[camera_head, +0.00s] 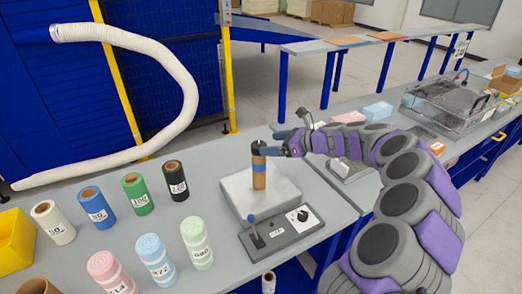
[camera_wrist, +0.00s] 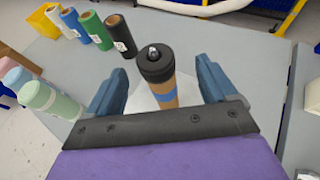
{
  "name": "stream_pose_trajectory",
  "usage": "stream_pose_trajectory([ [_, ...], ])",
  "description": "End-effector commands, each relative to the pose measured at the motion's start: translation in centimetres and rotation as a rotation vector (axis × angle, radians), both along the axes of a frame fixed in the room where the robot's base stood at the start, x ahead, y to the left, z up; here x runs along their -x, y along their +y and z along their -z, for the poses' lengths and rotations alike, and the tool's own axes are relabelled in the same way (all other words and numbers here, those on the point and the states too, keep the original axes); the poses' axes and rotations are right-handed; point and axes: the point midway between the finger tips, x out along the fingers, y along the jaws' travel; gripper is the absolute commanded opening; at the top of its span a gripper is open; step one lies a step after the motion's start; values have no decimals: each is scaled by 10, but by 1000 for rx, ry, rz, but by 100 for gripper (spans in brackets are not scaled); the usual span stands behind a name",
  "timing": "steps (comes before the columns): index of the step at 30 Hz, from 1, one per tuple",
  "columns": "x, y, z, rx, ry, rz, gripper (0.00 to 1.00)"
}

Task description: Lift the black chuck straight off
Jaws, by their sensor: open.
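The black chuck (camera_wrist: 155,62) is a dark round cap with a shiny metal tip. It sits on top of an upright brown cylinder with a blue band (camera_wrist: 165,95). In the head view the chuck (camera_head: 258,146) tops the brown cylinder (camera_head: 259,174), which stands on a light grey plate (camera_head: 262,196). My gripper (camera_head: 276,142) is at chuck height. In the wrist view my gripper's (camera_wrist: 160,85) blue fingers are spread on both sides of the cylinder, with gaps to it. The cylinder's lower end is partly hidden by my gripper in the wrist view.
A control panel with a blue-knobbed lever (camera_head: 280,231) lies in front of the plate. Labelled rolls, including a black one (camera_head: 174,181) and a green one (camera_head: 138,194), and pastel foam cylinders (camera_head: 196,243) stand to the left. A clear-covered box (camera_head: 450,103) is at the right.

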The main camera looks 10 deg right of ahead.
Motion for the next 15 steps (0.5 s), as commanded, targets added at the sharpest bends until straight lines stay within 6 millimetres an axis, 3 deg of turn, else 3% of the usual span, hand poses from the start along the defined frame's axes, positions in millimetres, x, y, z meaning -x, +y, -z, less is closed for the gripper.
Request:
stream_pose_trajectory([
  [11, -23, 35, 24, 2, 1, -8, 85],
  [15, -28, 38, 25, -2, 1, -5, 85],
])
